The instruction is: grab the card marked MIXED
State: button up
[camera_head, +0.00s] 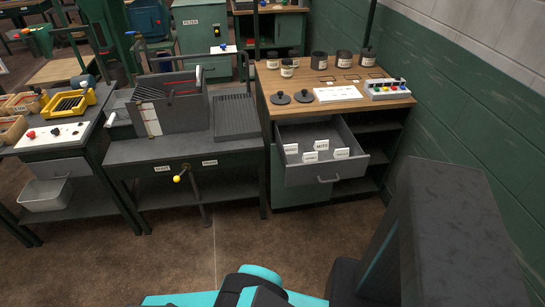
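Several small white cards stand in an open grey drawer (325,179) under the wooden-topped bench. They are a left card (291,149), a front card (310,157), a back card (322,145) and a right card (342,153). Each carries dark lettering too small to read surely, so I cannot tell which is marked MIXED. Teal and black parts of my arm show at the bottom edge, well in front of the drawer. My gripper is not in view.
The wooden bench top (275,83) above the drawer holds several jars, two dark discs (303,96), a white sheet (338,94) and a button box (387,89). A grey workbench (180,148) with a yellow-knobbed lever (177,178) stands left. The floor in front is clear.

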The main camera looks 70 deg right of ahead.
aim_at(290, 148)
jog(key=z, duration=0.65)
jog(key=k, duration=0.15)
jog(key=u, duration=2)
jog(key=k, duration=1.75)
jog(key=z, duration=1.75)
